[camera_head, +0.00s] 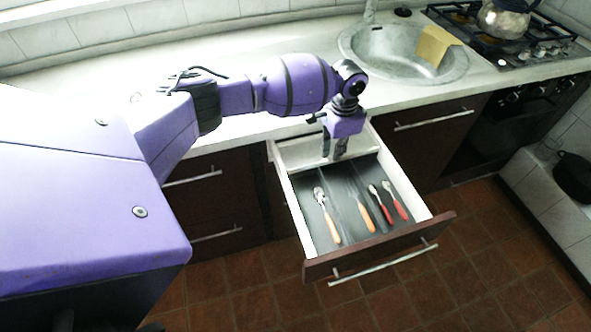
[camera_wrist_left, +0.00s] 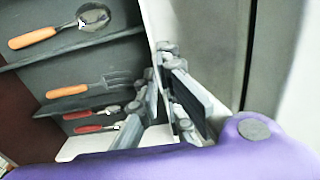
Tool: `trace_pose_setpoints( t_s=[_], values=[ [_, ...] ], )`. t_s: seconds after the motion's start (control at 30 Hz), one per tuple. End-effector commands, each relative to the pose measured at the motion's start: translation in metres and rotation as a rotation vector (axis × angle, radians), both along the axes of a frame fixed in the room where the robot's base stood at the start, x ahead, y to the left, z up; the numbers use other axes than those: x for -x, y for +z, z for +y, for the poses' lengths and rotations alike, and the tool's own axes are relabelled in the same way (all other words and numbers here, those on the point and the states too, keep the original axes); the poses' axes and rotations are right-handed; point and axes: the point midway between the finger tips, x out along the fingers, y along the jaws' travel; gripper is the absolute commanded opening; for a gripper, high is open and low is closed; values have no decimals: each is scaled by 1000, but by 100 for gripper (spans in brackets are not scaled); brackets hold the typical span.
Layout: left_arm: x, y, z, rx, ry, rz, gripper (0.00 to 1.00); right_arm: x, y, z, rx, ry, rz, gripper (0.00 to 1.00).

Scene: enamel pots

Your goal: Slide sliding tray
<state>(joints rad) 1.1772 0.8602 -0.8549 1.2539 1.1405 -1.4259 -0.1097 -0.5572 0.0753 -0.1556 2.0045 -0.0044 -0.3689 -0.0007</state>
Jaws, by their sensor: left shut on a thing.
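The sliding tray (camera_head: 341,199) is a dark grey cutlery insert inside the open drawer (camera_head: 308,224). It also shows in the left wrist view (camera_wrist_left: 80,62). It holds an orange-handled spoon (camera_head: 327,214), an orange-handled fork (camera_head: 364,212) and two red-handled utensils (camera_head: 394,200). My left gripper (camera_head: 337,157) points down at the tray's back end. Its fingers (camera_wrist_left: 165,108) are shut on the tray's edge, though the exact contact is partly hidden by the fingers. My right gripper is not in view.
Behind the tray, the drawer has a bare pale floor (camera_head: 300,150). The white countertop (camera_head: 235,132) runs above, with a round sink (camera_head: 400,62) and a stove holding a kettle (camera_head: 503,18). Closed dark cabinets flank the drawer. A black pot (camera_head: 573,176) stands at the right.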

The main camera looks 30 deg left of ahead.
Motion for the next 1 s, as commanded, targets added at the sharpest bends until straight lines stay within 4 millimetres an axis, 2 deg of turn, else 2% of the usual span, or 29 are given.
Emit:
trace_pose_setpoints(
  t_s=[0.2, 0.23, 0.37, 0.7, 0.87, 1.0],
  values=[
    [-2, 3, -2, 2, -1, -6, 0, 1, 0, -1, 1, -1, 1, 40],
    [-2, 3, -2, 2, -1, -6, 8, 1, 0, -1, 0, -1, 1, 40],
    [-2, 3, -2, 2, -1, -6, 25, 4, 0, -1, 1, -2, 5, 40],
    [-2, 4, -2, 1, -1, -5, 25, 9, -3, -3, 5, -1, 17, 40],
    [-2, 24, -1, 2, -2, -7, 25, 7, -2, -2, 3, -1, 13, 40],
    [-2, 54, -2, 2, -2, -9, 25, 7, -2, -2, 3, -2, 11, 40]
  ],
)
